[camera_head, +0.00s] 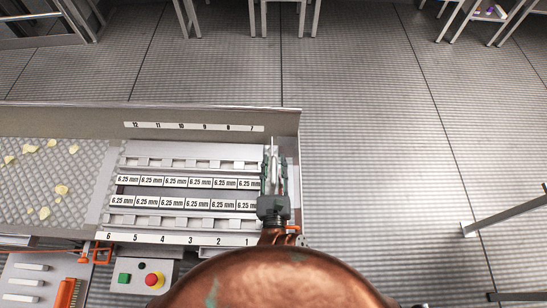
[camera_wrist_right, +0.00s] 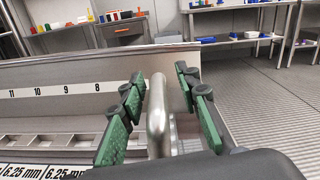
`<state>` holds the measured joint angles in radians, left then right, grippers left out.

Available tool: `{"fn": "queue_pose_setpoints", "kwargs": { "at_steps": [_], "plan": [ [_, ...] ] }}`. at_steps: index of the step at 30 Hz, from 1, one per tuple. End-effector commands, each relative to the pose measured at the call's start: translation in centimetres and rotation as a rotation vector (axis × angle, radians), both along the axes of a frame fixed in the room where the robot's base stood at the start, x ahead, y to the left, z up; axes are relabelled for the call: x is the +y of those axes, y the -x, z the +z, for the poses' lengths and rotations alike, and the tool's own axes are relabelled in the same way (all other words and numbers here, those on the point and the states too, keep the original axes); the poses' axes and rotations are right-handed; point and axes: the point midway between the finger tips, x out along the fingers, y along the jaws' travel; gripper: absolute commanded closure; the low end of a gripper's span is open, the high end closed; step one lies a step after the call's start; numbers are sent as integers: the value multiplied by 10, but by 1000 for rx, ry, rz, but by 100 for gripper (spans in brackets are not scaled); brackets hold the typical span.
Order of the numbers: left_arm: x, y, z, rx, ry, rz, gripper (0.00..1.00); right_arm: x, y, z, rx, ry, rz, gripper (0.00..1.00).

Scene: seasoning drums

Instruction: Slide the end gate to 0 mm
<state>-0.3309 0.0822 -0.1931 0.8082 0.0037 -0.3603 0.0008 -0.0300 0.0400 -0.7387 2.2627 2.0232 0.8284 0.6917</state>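A bent, upright metal bar, which looks like the end gate's handle (camera_wrist_right: 157,115), stands at the right end of the machine. In the head view its top (camera_head: 273,146) shows between my fingers. My right gripper (camera_head: 275,165) has green-padded fingers on both sides of the bar. In the right wrist view the gripper (camera_wrist_right: 160,95) is open, with a clear gap on the bar's right and a smaller one on its left. The gate's plate and any millimetre mark for its position are hidden or cannot be made out. My left gripper is not in view.
The machine bed has slotted rows with "6.25 mm" strips (camera_head: 188,183) and numbered rails. A dimpled surface with yellowish chips (camera_head: 50,185) lies at left. A control box (camera_head: 140,277) with green and red buttons sits in front. Floor at right is open (camera_head: 390,170).

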Motion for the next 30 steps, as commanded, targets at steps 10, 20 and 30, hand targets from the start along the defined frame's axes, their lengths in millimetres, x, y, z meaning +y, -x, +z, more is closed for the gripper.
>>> {"fn": "queue_pose_setpoints", "kwargs": {
  "at_steps": [10, 20, 30],
  "plan": [
    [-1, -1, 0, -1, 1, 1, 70, 4, 0, 0, 0, 0, 7, 76],
    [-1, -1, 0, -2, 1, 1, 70, 2, 0, 0, 0, 0, 4, 99],
    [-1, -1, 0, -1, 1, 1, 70, 1, 0, 0, -1, 1, 2, 100]
  ]
}}
